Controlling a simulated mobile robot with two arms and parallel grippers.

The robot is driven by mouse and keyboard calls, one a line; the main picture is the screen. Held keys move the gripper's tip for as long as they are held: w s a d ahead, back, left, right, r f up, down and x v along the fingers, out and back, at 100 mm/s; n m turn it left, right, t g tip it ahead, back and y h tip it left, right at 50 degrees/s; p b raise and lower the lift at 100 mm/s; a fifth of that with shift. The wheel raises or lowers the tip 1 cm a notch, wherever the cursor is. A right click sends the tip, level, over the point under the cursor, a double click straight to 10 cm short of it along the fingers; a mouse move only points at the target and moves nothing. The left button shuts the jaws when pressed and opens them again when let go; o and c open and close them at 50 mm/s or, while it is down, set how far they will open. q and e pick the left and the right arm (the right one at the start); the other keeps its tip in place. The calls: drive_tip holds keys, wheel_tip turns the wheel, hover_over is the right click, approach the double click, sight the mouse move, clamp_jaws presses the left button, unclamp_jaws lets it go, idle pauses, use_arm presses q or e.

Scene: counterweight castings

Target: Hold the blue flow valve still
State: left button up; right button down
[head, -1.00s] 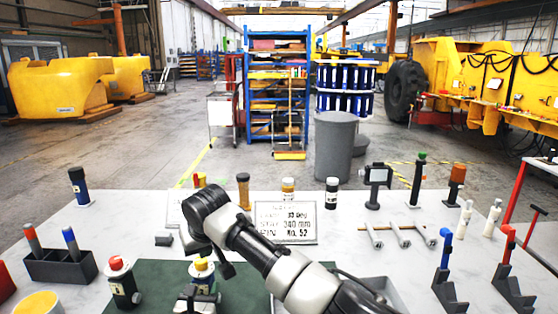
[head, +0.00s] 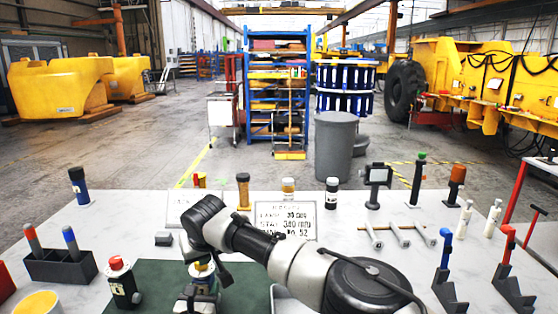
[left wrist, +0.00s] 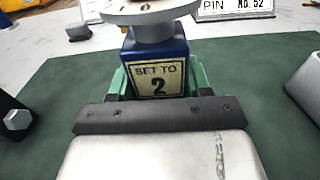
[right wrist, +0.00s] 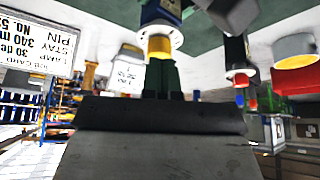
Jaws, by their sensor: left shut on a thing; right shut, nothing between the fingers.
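The blue flow valve (head: 203,284) stands at the front of the table, with a yellow knob (head: 202,268) on top. In the left wrist view its blue body (left wrist: 158,72) bears a plate reading "SET TO 2" under a pale dial. My left gripper (head: 198,297) is shut on the body, with a green finger on each side. My right gripper (right wrist: 163,80) is shut and empty, its fingertips at the yellow knob (right wrist: 158,46). Whether they touch it I cannot tell. In the head view my right arm reaches in above the valve and partly hides it.
A dark valve with a red knob (head: 121,280) stands to the left, near a dark pen holder (head: 62,266). A job card (head: 287,221) stands behind. Several upright tools line the table's back and right. The green mat (head: 150,280) has bare room around the valve.

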drive_tip(key=shift+f, duration=1.7)
drive_tip(key=shift+d, duration=0.1)
idle(0.4)
drive_tip(key=shift+s+d, duration=0.15)
drive_tip(key=shift+s, duration=0.1)
wheel_tip(320, 180, up, 6)
idle(0.4)
drive_tip(key=shift+w+a+f, duration=0.1)
drive_tip(key=shift+a+f, duration=0.1)
drive_tip(key=shift+f, duration=1.3)
drive_tip(key=shift+w+a+f, duration=0.1)
drive_tip(key=shift+a+f, duration=0.05)
drive_tip(key=shift+f, duration=1.35)
